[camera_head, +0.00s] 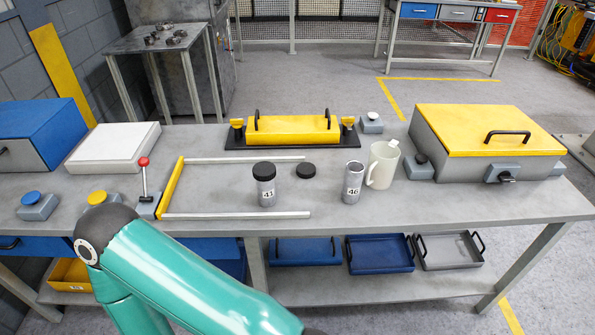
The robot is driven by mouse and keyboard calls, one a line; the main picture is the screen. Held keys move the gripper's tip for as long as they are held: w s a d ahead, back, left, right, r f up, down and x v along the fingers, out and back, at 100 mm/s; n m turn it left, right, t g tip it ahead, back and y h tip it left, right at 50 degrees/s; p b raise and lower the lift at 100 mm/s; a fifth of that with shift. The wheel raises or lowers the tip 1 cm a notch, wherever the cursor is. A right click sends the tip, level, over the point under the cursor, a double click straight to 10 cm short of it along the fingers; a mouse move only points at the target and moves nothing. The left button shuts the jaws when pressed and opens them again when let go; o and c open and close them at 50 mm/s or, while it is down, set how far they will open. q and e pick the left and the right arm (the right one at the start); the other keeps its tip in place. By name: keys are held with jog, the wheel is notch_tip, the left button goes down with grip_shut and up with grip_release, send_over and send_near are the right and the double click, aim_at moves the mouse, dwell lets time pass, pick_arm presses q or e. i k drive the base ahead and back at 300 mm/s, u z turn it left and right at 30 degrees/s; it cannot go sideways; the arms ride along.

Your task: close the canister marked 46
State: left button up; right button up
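The canister marked 46 (352,186) stands upright on the grey workbench, right of centre. It is a slim grey cylinder with a white label, and its top shows no black lid and looks open. A black round lid (306,170) lies flat on the bench to its left. A wider canister marked 41 (266,190) stands further left with a black lid on top. My teal arm crosses the lower left of the view, in front of the bench. Neither of my grippers shows.
A cream jug (382,166) stands close to the right of canister 46. A grey box with a yellow lid (485,130) is further right. A yellow lid-like cover with handles (292,129) lies behind. Light rails (237,216) and a red-knobbed lever (144,175) are at left.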

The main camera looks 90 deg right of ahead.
aim_at(355, 173)
jog(key=z, duration=1.6)
jog(key=k, duration=0.35)
jog(key=z, duration=0.45)
jog(key=i, duration=0.65)
jog(key=z, duration=0.1)
jog(key=k, duration=0.6)
jog(key=z, duration=0.05)
